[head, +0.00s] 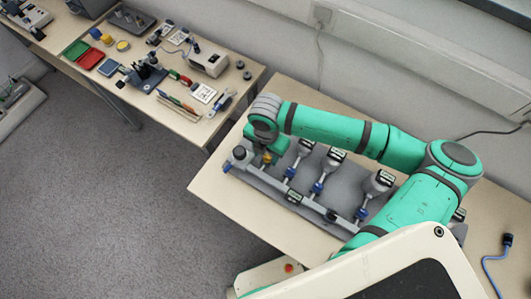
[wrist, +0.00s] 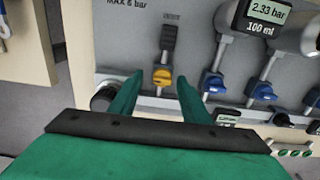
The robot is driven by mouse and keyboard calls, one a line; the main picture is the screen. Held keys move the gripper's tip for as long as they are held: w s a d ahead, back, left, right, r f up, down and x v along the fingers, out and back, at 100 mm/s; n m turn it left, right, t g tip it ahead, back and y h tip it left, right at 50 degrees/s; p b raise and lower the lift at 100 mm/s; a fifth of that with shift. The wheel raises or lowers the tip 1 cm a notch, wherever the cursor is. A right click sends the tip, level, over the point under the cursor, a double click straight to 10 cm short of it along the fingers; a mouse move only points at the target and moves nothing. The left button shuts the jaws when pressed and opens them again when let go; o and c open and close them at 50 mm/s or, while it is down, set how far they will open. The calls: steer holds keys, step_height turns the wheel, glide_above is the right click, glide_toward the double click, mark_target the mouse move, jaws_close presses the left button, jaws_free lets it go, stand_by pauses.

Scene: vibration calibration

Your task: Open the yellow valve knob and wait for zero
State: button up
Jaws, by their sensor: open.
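The yellow valve knob (wrist: 162,77) is on the grey panel (wrist: 190,30) in the wrist view, below a dark fitting. It also shows small in the head view (head: 267,158), beside my arm's end. My gripper (wrist: 155,85) is open, its two green fingers on either side of the yellow knob in the picture; I cannot tell whether they touch it. In the head view the fingers are mostly hidden by the arm. A display (wrist: 268,12) at the upper right reads 2.33 bar, above a 100 ml label. A smaller display (wrist: 228,117) is too small to read.
Blue valve knobs (wrist: 212,82) stand to the right of the yellow one. A round black knob (wrist: 104,96) is at the left. In the head view, the panel stands on a wooden table (head: 215,185); another table (head: 190,130) with tools is at the upper left.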

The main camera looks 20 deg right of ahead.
steer(key=shift+s+d, duration=0.1)
steer(key=shift+d, duration=0.2)
steer(key=c, duration=1)
steer(key=shift+s, duration=0.1)
steer(key=shift+c, duration=0.2)
